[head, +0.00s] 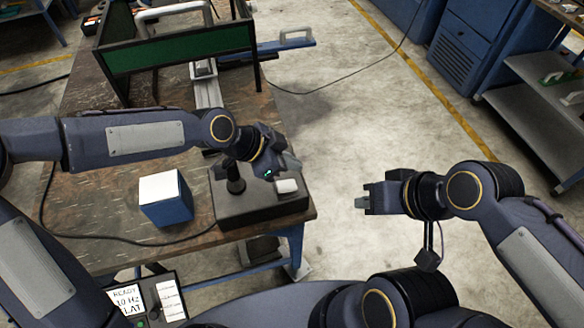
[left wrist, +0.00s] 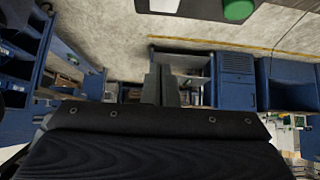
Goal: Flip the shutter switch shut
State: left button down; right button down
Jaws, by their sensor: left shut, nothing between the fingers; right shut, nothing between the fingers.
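A dark grey control box (head: 245,213) stands at the front right corner of the workbench. It carries an upright black stick (head: 235,180) and a small white block (head: 287,186). I cannot tell for sure which part is the shutter switch; my left gripper hides some of the box top. My left gripper (head: 286,162) is shut and empty, over the far right part of the box; whether it touches is unclear. Its shut fingers (left wrist: 161,86) show in the left wrist view, along with a green round part (left wrist: 238,10) at the top edge. My right gripper (head: 361,203) is shut and empty, right of the bench over the floor.
A blue box with a white top (head: 167,205) stands left of the control box. A panel reading READY 10 Hz (head: 127,300) is at the bottom left. A green-sided frame (head: 180,53) stands at the back of the bench (head: 105,205). Open floor lies to the right.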

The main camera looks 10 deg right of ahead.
pick_arm(q)
jog(key=v, duration=0.7)
jog(key=shift+r, duration=0.65)
